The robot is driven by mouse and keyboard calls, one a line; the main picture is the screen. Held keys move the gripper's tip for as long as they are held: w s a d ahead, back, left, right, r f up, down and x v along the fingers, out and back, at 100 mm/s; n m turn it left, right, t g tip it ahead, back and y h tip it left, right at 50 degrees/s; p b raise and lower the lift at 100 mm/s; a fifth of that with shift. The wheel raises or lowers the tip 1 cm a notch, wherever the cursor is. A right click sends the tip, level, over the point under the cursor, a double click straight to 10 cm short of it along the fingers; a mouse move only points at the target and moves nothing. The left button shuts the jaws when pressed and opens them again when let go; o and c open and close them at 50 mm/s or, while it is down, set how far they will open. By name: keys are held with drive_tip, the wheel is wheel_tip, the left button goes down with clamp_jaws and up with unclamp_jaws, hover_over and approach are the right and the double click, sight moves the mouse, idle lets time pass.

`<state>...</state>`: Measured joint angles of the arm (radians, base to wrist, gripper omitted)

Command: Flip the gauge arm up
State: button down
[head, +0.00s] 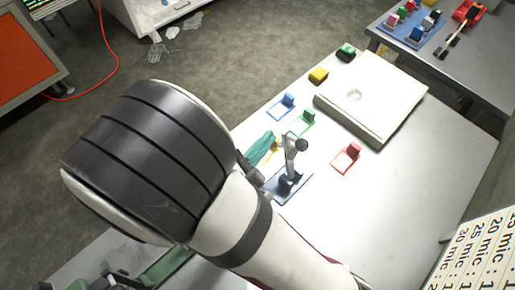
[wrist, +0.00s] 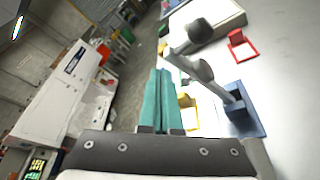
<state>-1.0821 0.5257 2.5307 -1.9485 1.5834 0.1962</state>
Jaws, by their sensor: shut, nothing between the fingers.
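The gauge (head: 288,183) has a dark blue base on the white table, with a grey arm (head: 289,150) that ends in a round knob. In the wrist view the base (wrist: 243,112) is at right and the arm (wrist: 212,83) slants up and left from it, with dark rounded knobs (wrist: 199,32). My gripper (wrist: 160,72) has teal fingers pressed together and empty, left of the gauge arm. In the head view the gripper (head: 262,148) shows just left of the gauge, partly behind my wrist. I cannot tell whether it touches the arm.
A red holder (head: 347,158), a green holder (head: 303,124) and a blue holder (head: 282,106) stand around the gauge. A yellow holder (wrist: 187,112) lies close to the fingers. A white flat box (head: 372,100) fills the back; the table's right front is clear.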

drive_tip(key=s+a, duration=0.3)
drive_tip(key=s, duration=0.4)
drive_tip(key=shift+a+r, duration=0.25)
drive_tip(key=shift+r, duration=0.1)
